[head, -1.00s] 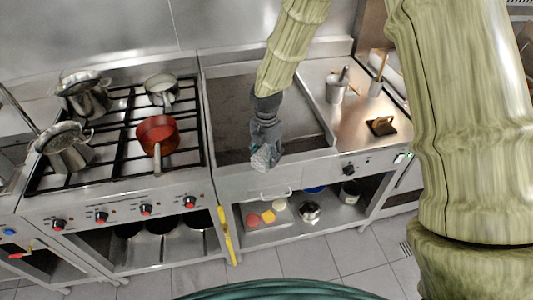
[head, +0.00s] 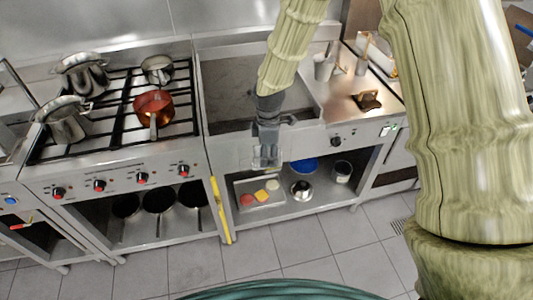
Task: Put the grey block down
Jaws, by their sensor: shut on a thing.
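My gripper (head: 266,161) points down in front of the griddle (head: 222,100), near the front edge of its counter and above the open lower shelf in the picture. Its fingers are shut on the grey block (head: 266,154), which is small, pale and hard to tell apart from the fingers. I cannot tell how high the gripper is or whether the block touches anything.
Below, a tray (head: 248,206) holds red, yellow and pale pieces. A small pot (head: 301,190), a blue bowl (head: 304,165) and a canister (head: 342,171) stand beside it. The stove (head: 112,108) with several pots is at left. The tiled floor in front is clear.

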